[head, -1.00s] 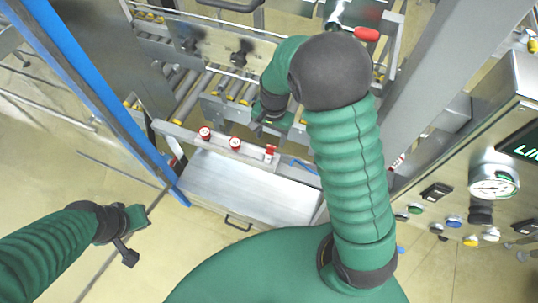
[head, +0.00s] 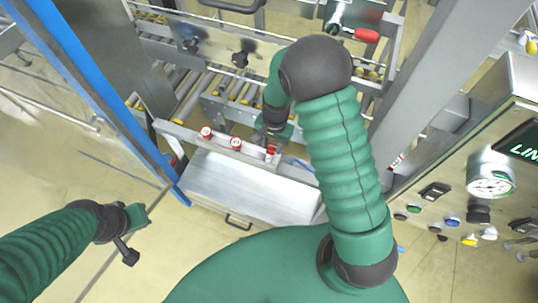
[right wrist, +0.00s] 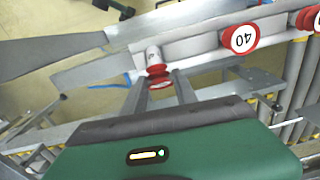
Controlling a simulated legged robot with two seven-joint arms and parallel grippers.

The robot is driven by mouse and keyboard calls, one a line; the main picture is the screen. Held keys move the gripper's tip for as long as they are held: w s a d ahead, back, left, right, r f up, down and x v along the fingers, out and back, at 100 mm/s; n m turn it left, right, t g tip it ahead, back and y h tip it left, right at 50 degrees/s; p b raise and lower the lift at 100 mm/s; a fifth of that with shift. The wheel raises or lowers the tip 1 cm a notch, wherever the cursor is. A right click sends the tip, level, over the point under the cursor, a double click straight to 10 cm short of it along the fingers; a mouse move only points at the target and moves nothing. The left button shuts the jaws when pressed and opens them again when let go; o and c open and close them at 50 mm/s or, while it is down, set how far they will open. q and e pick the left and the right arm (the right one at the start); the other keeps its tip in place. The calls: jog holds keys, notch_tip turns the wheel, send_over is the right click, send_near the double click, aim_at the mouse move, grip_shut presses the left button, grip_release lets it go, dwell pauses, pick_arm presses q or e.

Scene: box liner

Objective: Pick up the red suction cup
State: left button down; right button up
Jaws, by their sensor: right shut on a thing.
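Red suction cups sit along a grey rail above a metal box. Two stand upright in the head view, a left cup (head: 206,132) and a middle cup (head: 236,143). A third red suction cup (head: 271,151) is at the rail's right end, and it also shows in the right wrist view (right wrist: 158,74). My right gripper (right wrist: 163,88) is shut on this third cup, with one finger on each side of it. In the head view the right gripper (head: 271,136) comes down on it from above. My left gripper (head: 134,238) is at lower left, away from the cups; its fingers are unclear.
A metal drawer-like box (head: 250,190) lies below the rail. A roller conveyor (head: 215,95) is behind it. A blue frame post (head: 110,100) stands at left, and a control panel with a gauge (head: 491,187) at right.

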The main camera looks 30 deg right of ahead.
aim_at(271, 145)
grip_shut()
jog(key=shift+r, duration=0.55)
notch_tip(271, 145, up, 2)
jog(key=shift+w+r, duration=0.1)
jog(key=s+a+r+b, duration=0.1)
jog(key=s+a, duration=0.1)
jog(key=s, duration=0.5)
jog(key=s+a+b, duration=0.2)
jog(key=s, duration=0.6)
jog(key=shift+s+a+r+b, duration=0.25)
jog(key=shift+s+r+b, duration=0.05)
jog(key=shift+r, duration=0.05)
